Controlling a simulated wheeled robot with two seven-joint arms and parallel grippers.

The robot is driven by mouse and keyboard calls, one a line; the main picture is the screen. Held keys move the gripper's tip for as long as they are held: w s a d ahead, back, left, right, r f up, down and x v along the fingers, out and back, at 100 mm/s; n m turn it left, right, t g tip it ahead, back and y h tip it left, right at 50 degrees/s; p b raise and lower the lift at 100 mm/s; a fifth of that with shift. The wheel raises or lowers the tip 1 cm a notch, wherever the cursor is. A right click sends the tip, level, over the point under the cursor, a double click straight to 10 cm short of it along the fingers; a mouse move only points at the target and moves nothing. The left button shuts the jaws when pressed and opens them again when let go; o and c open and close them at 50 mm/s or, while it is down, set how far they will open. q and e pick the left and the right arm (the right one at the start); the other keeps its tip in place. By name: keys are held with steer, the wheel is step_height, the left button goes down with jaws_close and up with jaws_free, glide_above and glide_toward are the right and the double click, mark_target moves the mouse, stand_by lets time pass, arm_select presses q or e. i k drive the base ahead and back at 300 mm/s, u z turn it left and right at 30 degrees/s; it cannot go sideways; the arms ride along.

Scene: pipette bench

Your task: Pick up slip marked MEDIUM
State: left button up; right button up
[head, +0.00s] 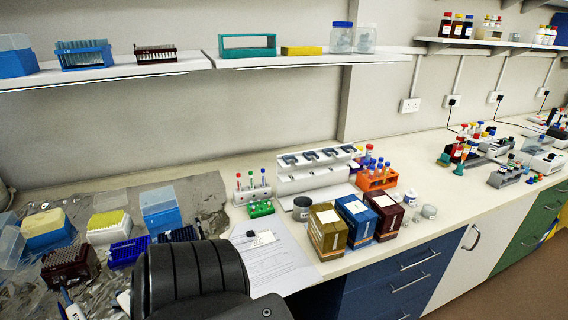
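No writing that reads MEDIUM can be made out at this size. A small white slip (263,239) seems to lie on the printed paper sheet (277,262) on the bench, beside a small dark item. Three boxes, olive (329,232), blue (357,218) and dark red (386,213), stand right of the sheet with pale labels on top. Neither of my grippers shows. A black arm link of mine fills the bottom centre and hides part of the bench and the sheet's near left edge.
Tip boxes and racks, such as a dark red rack (70,264) and a blue-lidded box (160,210), crowd the left bench. A white pipette stand (313,171), an orange tube rack (377,179) and a dark cup (302,208) stand behind the boxes. Bare bench (450,185) lies right.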

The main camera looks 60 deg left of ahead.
mark_target(265, 236)
steer(key=z, duration=0.05)
steer(key=i, duration=2.45)
steer(key=u, duration=2.8)
